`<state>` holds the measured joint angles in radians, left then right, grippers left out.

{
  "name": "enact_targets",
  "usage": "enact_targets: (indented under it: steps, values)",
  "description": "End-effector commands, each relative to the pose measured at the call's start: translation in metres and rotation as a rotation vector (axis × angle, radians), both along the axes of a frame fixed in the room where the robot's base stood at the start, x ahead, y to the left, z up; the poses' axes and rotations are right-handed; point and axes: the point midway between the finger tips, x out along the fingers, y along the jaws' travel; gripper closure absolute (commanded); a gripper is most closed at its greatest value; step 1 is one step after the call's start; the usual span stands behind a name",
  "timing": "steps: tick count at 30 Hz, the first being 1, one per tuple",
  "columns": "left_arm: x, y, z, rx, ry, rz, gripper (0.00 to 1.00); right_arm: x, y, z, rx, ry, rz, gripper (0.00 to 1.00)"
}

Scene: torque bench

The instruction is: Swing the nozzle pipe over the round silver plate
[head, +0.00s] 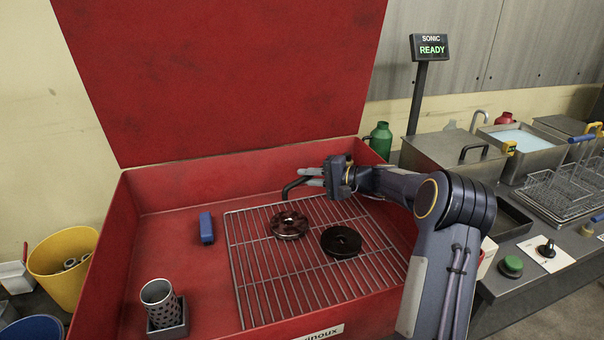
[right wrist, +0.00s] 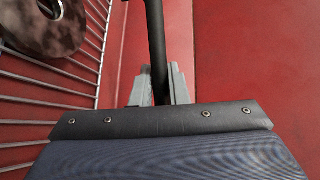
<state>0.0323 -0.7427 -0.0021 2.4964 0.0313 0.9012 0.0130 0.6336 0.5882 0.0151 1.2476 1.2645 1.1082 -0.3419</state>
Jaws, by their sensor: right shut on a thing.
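The black nozzle pipe (head: 291,187) stands at the back of the red basin, its bent end just behind the soiled round plate in the head view. The round plate (head: 289,226) shows a silver rim with brown grime and lies on the wire rack; part of it shows in the right wrist view (right wrist: 72,38). My right gripper (head: 314,176) is shut on the pipe, which runs between its fingers in the right wrist view (right wrist: 157,50). The pipe's far base is hidden behind my gripper. My left gripper is not in view.
A black disc (head: 341,242) lies on the wire rack (head: 268,285) right of the plate. The red basin wall (head: 385,205) borders the rack on the right. The raised red lid (head: 225,75) is behind.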

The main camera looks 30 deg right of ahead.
Motion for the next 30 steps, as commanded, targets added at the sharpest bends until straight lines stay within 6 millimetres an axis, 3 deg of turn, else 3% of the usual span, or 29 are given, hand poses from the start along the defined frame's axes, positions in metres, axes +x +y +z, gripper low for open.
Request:
enact_targets:
  steps: [18, 19, 23, 30]
  values:
    - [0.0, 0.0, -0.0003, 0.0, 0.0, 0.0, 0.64, -0.009, -0.002, -0.0009, 0.0, 0.001, 0.053, 1.0]
    - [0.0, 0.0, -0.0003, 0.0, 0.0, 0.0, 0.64, -0.0089, -0.0021, -0.0009, 0.0, 0.001, 0.053, 0.82]
    - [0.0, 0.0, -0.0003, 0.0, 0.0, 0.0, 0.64, -0.0089, -0.0022, -0.0007, 0.0, 0.0, 0.052, 0.65]
    - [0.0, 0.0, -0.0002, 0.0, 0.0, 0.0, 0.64, -0.0088, -0.0023, -0.0002, 0.0, 0.0, 0.051, 0.64]
